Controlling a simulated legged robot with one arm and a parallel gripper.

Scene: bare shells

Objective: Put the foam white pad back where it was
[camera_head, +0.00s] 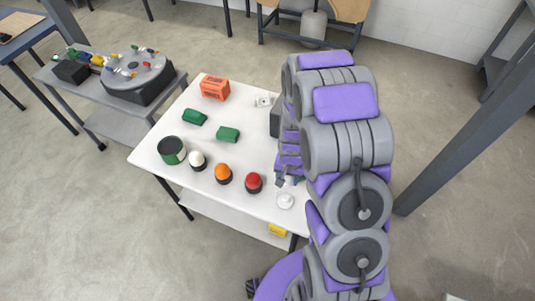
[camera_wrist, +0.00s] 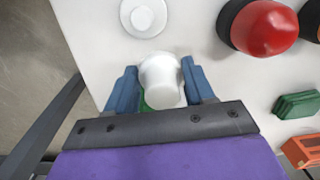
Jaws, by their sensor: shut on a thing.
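My gripper (camera_wrist: 160,85) is shut on a white rounded piece (camera_wrist: 160,72), which I take to be the foam white pad. A bit of green shows beside and below it, between the fingers. In the head view my gripper (camera_head: 288,180) is low over the table's right front part, and the held piece is mostly hidden by my arm. A round white disc with a raised middle (camera_wrist: 144,17) lies on the table just beyond the fingertips; it also shows in the head view (camera_head: 285,201) near the front right corner.
On the white table (camera_head: 245,115), a red ball (camera_head: 253,180), orange ball (camera_head: 222,171) and white ball (camera_head: 197,158) sit in dark holders beside a green can (camera_head: 171,150). Green blocks (camera_head: 228,134) and an orange box (camera_head: 214,87) lie behind. A grey side table (camera_head: 170,85) stands left.

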